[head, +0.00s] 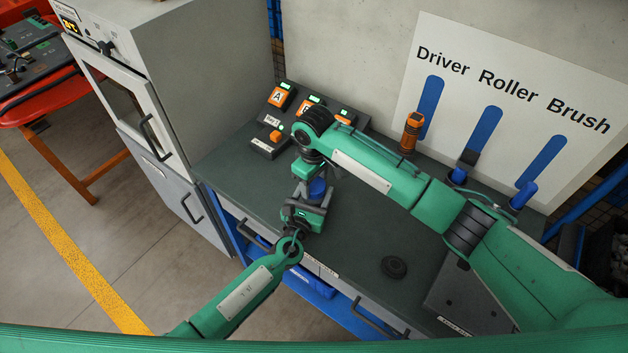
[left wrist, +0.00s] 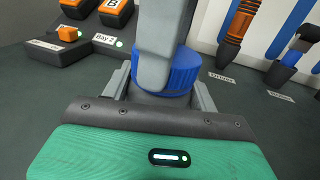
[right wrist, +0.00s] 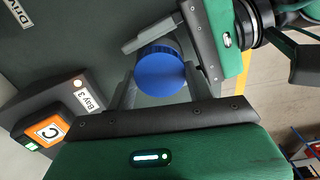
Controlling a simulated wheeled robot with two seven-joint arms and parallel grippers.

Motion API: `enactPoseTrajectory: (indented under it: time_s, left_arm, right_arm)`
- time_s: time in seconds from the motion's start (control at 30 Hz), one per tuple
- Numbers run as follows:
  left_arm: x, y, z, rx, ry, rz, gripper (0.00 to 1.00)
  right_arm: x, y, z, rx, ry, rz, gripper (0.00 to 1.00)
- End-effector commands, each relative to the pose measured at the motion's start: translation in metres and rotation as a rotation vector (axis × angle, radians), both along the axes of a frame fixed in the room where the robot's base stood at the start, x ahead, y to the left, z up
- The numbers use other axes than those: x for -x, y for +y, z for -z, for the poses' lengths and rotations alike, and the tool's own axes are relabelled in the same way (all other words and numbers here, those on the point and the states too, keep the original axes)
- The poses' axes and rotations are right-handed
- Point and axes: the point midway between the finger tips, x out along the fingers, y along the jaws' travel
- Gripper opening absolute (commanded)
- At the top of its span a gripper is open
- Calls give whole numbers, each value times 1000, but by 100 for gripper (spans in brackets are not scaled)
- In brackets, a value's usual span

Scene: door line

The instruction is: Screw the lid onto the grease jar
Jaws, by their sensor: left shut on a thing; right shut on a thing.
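The blue ribbed lid (head: 317,187) sits at the top of the grease jar, level as far as I can see. It also shows in the left wrist view (left wrist: 186,70) and the right wrist view (right wrist: 160,72). My right gripper (head: 314,180) reaches down from above and is shut on the lid, one finger on each side. My left gripper (head: 308,208) is shut around the dark grey jar (left wrist: 158,98) just below the lid. Most of the jar is hidden by the fingers and lid. I cannot tell whether the lid's thread is engaged.
A panel with orange lettered buttons (head: 281,97) stands behind the grippers. An orange-handled driver (head: 411,132), a roller (head: 460,174) and a brush (head: 523,195) stand along the back board. A black round disc (head: 394,267) lies on the bench right of the grippers, with bare bench around it.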

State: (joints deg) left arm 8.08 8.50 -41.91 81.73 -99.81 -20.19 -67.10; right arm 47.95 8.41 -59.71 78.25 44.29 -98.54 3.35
Motion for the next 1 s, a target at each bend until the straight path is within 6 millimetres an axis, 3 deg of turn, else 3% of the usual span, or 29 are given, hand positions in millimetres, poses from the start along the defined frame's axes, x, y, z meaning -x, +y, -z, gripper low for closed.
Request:
enactPoseTrajectory:
  time_s: [1.0]
  left_arm:
    - [1, -1, 2, -1, 3, 2, 0]
  right_arm:
    - [0, 1, -1, -5, 6, 2012, 33]
